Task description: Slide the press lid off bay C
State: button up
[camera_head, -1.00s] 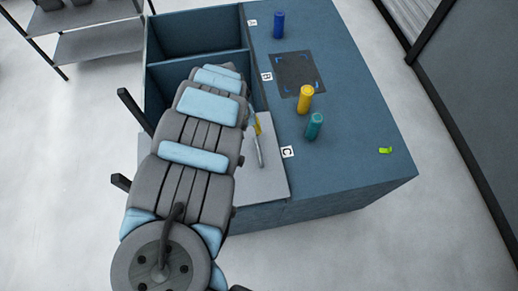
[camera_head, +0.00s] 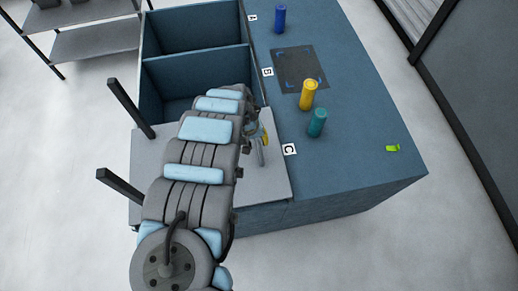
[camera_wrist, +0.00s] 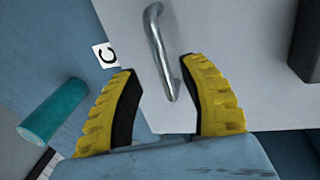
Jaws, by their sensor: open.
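The press lid (camera_head: 270,184) is a flat grey plate lying over bay C, beside the "C" label (camera_head: 289,149); it also fills much of the wrist view (camera_wrist: 225,40). Its metal bar handle (camera_head: 261,156) stands near the label side. In the wrist view the handle (camera_wrist: 157,45) runs between the yellow, black-padded fingers. My gripper (camera_wrist: 160,66) is open, one finger on each side of the handle, with visible gaps. In the head view my gripper (camera_head: 260,136) is partly hidden by my arm, which also covers part of the lid.
Two dark posts (camera_head: 130,107) (camera_head: 122,186) rise at the left. Two open bays (camera_head: 195,75) lie beyond the lid. A teal cylinder (camera_head: 317,122), yellow cylinder (camera_head: 308,95), blue cylinder (camera_head: 279,18) and small green item (camera_head: 392,148) stand or lie on the worktop.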

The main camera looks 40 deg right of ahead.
aim_at(259, 148)
jog(key=shift+s+d+f+b, duration=0.15)
jog(key=shift+d+f, duration=0.05)
jog(key=shift+f, duration=1)
jog(key=shift+s+d+f+b, duration=0.1)
jog(key=shift+d+f+b, duration=0.05)
jog(key=shift+f, duration=1.05)
grip_shut()
